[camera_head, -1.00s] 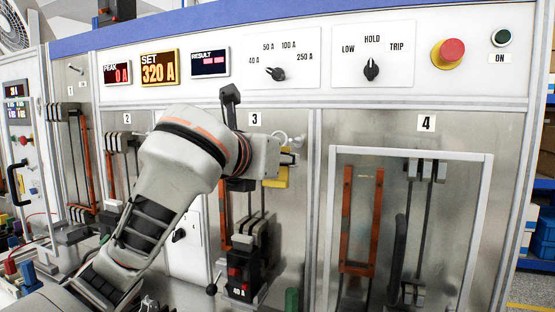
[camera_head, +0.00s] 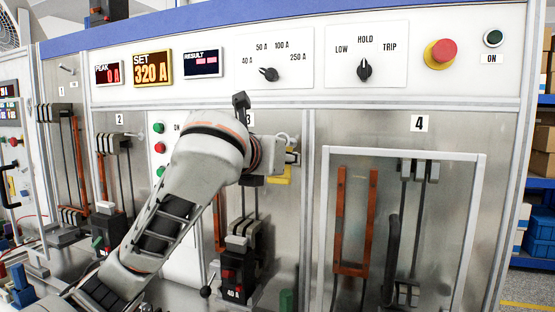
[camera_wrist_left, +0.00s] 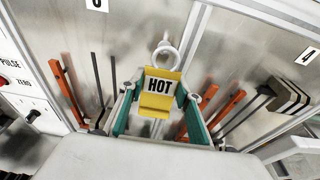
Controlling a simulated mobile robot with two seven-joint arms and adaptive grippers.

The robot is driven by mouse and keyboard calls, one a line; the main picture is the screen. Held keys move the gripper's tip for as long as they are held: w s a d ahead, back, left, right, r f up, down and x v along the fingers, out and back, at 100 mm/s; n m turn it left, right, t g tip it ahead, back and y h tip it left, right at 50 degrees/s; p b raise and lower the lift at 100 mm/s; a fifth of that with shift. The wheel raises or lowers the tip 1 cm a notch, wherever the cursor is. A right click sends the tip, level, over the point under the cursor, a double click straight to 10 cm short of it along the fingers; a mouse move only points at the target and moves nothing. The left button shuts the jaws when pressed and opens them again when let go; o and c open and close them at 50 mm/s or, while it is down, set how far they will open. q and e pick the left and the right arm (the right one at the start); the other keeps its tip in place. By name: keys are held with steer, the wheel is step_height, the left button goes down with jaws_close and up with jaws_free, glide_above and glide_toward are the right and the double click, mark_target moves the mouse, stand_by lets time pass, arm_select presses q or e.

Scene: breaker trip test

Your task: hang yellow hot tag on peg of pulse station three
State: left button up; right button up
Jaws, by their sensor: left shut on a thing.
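The yellow HOT tag (camera_wrist_left: 158,93) is between the teal fingertips of my left gripper (camera_wrist_left: 160,98), which is shut on it. In the head view the tag (camera_head: 281,176) shows as a small yellow patch below the gripper (camera_head: 288,158), in front of station three's right side. A white ring (camera_wrist_left: 165,56) stands above the tag in the wrist view; it also shows in the head view (camera_head: 283,139). I cannot make out station three's peg apart from the ring, or whether the ring is around it. My right gripper is not in view.
A black breaker (camera_head: 237,270) stands low in station three, below my arm. A framed door (camera_head: 400,153) covers station four to the right. A metal upright (camera_head: 308,200) divides the two. Knobs and the red stop button (camera_head: 441,54) are above.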

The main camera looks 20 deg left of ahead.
arm_select(q)
steer(key=shift+x, duration=2.35)
steer(key=o, duration=1.1)
steer(key=shift+s, duration=0.1)
